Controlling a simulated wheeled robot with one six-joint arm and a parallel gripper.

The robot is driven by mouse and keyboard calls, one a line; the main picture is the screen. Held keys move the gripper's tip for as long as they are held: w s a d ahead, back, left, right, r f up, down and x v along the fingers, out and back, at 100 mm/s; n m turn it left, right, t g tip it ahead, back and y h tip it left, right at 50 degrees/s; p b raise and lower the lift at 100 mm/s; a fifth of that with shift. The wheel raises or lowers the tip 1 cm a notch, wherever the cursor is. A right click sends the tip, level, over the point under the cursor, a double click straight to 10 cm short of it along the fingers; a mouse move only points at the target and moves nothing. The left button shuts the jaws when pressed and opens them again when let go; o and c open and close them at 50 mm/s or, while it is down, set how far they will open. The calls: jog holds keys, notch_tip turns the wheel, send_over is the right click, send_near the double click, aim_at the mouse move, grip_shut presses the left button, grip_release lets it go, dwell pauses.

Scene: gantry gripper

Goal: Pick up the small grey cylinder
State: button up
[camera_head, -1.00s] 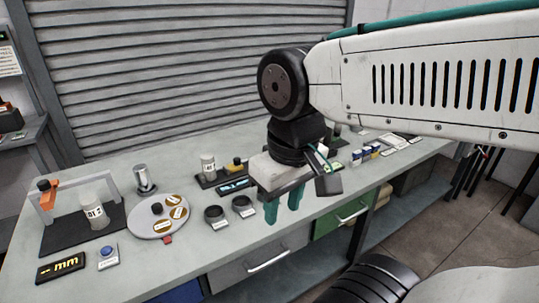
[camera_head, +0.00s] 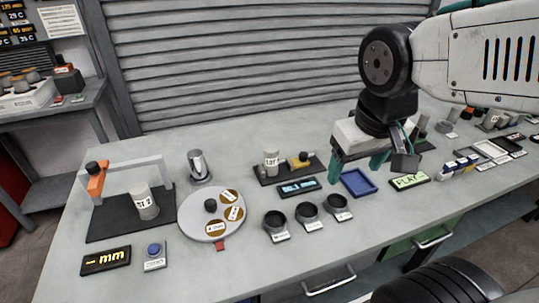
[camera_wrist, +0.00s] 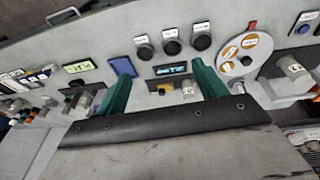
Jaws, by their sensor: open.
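Several grey cylinders stand on the bench; I cannot tell which one the task means. A pale grey labelled cylinder (camera_head: 146,206) stands on a black mat under a small gantry, and shows in the wrist view (camera_wrist: 291,67). A smaller labelled grey one (camera_head: 271,161) stands on a dark tray behind a blue display, and in the wrist view (camera_wrist: 188,89) sits between my fingers' lines, beyond them. A shiny metal cylinder (camera_head: 198,164) stands behind the round disc. My gripper (camera_head: 357,169), with teal fingers, is open and empty above the bench, right of these cylinders; it shows in the wrist view (camera_wrist: 160,65).
A round disc (camera_head: 188,211) with a black knob and gold labels lies beside the mat (camera_head: 107,224). Three dark cups (camera_head: 308,212) line the front. A blue tray (camera_head: 358,182) lies below my gripper. Small items crowd the right; the bench's front left is mostly clear.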

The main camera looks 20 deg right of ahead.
jog(key=w+d+f+n+t+h, duration=0.1)
jog(key=w+d+f+t, duration=0.15)
jog(key=w, duration=0.45)
jog(key=w+d+f+t, duration=0.1)
jog(key=w+d+f, duration=0.15)
jog(key=w, duration=0.55)
jog(key=n+t+y, duration=0.3)
jog(key=t, duration=0.1)
send_near(277, 154)
jog(key=w+d, duration=0.3)
jog(key=d, duration=0.2)
jog(key=a+f+y, duration=0.1)
jog(key=w+a+f+n+t+y, duration=0.1)
jog(key=a+f+y, duration=0.1)
jog(key=w+a+f+t+y, duration=0.1)
jog(key=f+y, duration=0.1)
jog(key=shift+a+f+n, duration=0.1)
jog(key=shift+a+n, duration=0.05)
jog(key=shift+n, duration=0.15)
jog(key=shift+w+a+f, duration=0.1)
jog(key=shift+w+a, duration=0.1)
jog(key=shift+a, duration=0.05)
jog(key=x, duration=0.7)
jog(key=shift+w, duration=0.15)
jog(key=shift+c, duration=0.3)
